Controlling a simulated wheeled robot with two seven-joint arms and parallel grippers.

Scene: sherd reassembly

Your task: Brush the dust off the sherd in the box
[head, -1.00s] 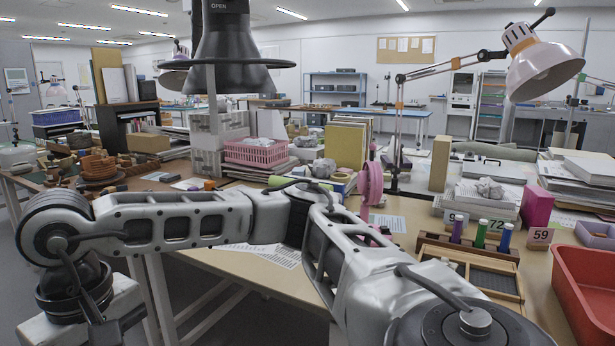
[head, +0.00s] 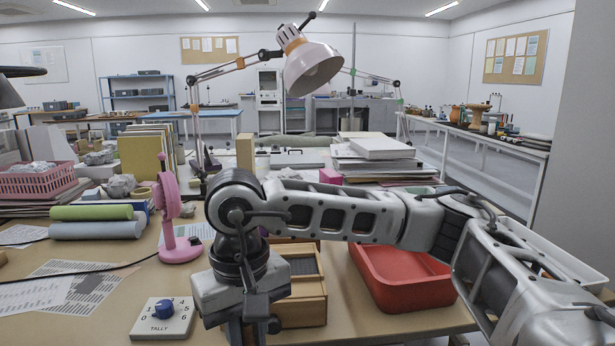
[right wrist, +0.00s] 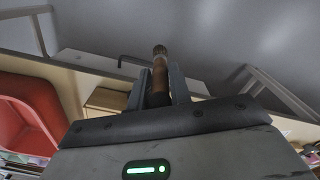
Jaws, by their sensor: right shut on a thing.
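My right gripper (right wrist: 160,95) is shut on a slim brown-handled tool (right wrist: 160,73) that looks like a brush. The tool's far end is small and unclear. In the head view, my right arm reaches in from the right and its wrist hangs over the front of the table; the fingertips and tool are not clear there. A wooden box (head: 312,312) stands just behind and right of the wrist, partly hidden by it. A red tray (head: 362,292) lies right of the box, partly behind my arm. I cannot make out a sherd in either view. My left gripper is out of view.
A white counter with a blue knob (head: 163,315) lies at the front left. A pink fan (head: 176,225) and green and grey rolls (head: 95,230) stand behind it. A lamp (head: 313,67) hangs over the back. A white tray (head: 560,262) is at right. Papers cover the left.

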